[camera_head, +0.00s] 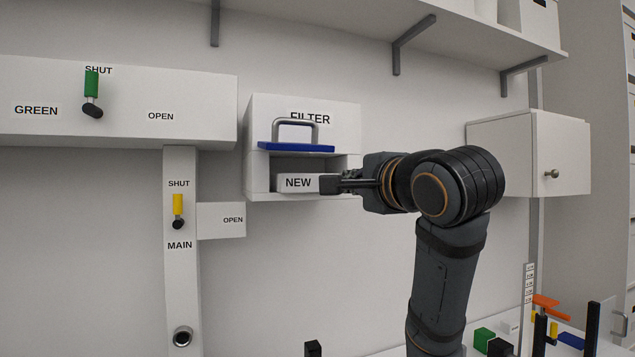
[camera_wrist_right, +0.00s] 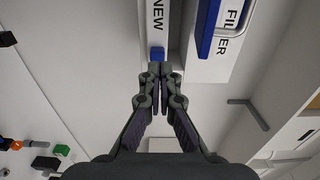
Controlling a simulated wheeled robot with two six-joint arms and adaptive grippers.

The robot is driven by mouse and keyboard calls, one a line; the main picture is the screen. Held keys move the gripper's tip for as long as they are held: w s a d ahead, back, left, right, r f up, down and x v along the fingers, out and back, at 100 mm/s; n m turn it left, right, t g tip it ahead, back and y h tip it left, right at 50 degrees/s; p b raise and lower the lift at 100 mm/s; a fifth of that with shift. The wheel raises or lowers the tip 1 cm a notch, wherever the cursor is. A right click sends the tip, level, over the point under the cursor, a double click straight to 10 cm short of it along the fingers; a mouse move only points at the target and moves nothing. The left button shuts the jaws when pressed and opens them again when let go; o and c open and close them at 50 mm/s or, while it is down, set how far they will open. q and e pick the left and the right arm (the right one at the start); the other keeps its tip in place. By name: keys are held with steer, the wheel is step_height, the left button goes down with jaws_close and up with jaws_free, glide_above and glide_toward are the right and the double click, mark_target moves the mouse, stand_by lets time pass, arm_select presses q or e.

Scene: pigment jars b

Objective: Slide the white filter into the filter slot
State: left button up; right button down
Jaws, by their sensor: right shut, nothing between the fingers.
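The white filter, marked NEW (camera_head: 297,183), lies in the open slot (camera_head: 255,175) low in the white FILTER box (camera_head: 335,135). In the right wrist view the filter (camera_wrist_right: 156,22) has a blue end (camera_wrist_right: 157,54) facing my gripper. How deep it sits is hard to tell. My right gripper (camera_head: 326,184) is shut and empty, its tips at the filter's right end; in the right wrist view the tips (camera_wrist_right: 158,70) are just short of the blue end or touching it. A blue flap (camera_head: 297,148) with a grey handle sticks out above the slot. My left gripper is out of view.
The GREEN lever (camera_head: 92,85) and yellow MAIN lever (camera_head: 178,205) are on the left. A shelf with brackets (camera_head: 412,30) runs above, and a white cabinet (camera_head: 555,150) hangs at right. Small coloured blocks (camera_head: 484,339) lie low at right.

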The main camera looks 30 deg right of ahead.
mark_target(315, 182)
steer(key=p+x, duration=0.7)
steer(key=x, duration=0.6)
steer(key=shift+w+r, duration=0.1)
steer(key=shift+w, duration=0.4)
